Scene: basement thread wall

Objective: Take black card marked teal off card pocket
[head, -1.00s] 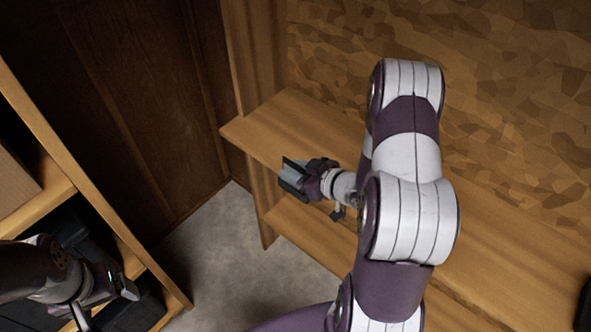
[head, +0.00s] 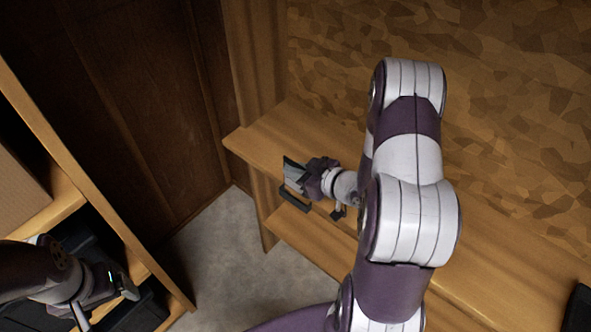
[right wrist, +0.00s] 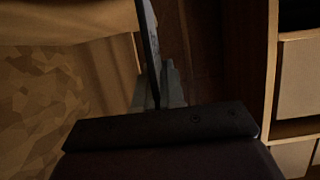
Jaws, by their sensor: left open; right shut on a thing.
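My right gripper (head: 294,179) is in front of the wooden shelf's left end, shut on a thin dark card (head: 291,162). In the right wrist view the card (right wrist: 149,40) shows nearly edge-on, sticking out past the grey fingers (right wrist: 172,85). A teal mark cannot be made out clearly. A small black holder, which looks like the card pocket (head: 295,201), is just below the gripper near the shelf edge, and a gap shows between it and the card. My left gripper (head: 106,306) is open at lower left, by the other shelf unit.
The wooden shelf (head: 262,137) runs along the patterned wall, with a lower shelf under it. A shelf unit with dark bins (head: 140,315) and a cardboard box (head: 20,195) stands at left. Bare floor (head: 225,235) lies between. A dark object (head: 580,307) is at lower right.

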